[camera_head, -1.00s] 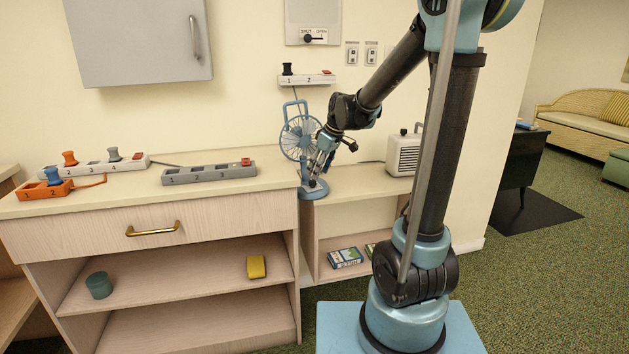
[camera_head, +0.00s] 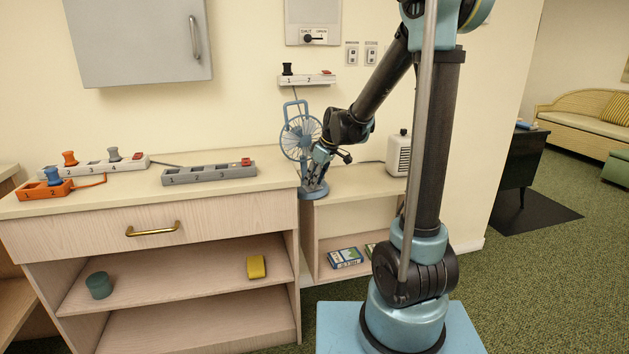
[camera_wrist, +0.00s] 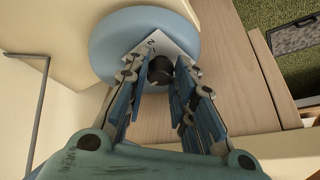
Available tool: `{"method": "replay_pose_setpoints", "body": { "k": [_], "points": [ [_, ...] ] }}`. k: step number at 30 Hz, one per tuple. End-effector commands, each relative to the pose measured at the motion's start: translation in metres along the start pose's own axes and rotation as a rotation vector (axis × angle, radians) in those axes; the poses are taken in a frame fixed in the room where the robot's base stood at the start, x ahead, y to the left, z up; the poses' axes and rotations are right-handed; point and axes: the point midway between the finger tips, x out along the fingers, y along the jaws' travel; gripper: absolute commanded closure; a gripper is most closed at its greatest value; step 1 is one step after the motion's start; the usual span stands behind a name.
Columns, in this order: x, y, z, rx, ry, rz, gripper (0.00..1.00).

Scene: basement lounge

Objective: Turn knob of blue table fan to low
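In the wrist view the base (camera_wrist: 112,38) fills the top, with a white dial plate (camera_wrist: 152,44) on which one digit shows. A dark round knob (camera_wrist: 161,70) sits on the plate. My gripper (camera_head: 315,181) points down over the base. In the wrist view its fingers (camera_wrist: 160,76) are apart, one on each side of the knob. I cannot tell whether they touch it. The knob's pointer setting is not readable.
A white heater-like box (camera_head: 398,155) stands right of my gripper on the lower shelf unit. A grey power strip (camera_head: 208,174) lies to the left on the counter.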

Motion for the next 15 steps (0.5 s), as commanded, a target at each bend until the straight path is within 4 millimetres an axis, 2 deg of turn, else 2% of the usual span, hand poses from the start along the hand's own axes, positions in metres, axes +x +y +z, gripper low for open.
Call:
{"method": "replay_pose_setpoints", "body": {
  "k": [15],
  "points": [
    [0.0, -0.0012, 0.0001, 0.062, 0.003, 0.033, 1.0]
  ]
}}
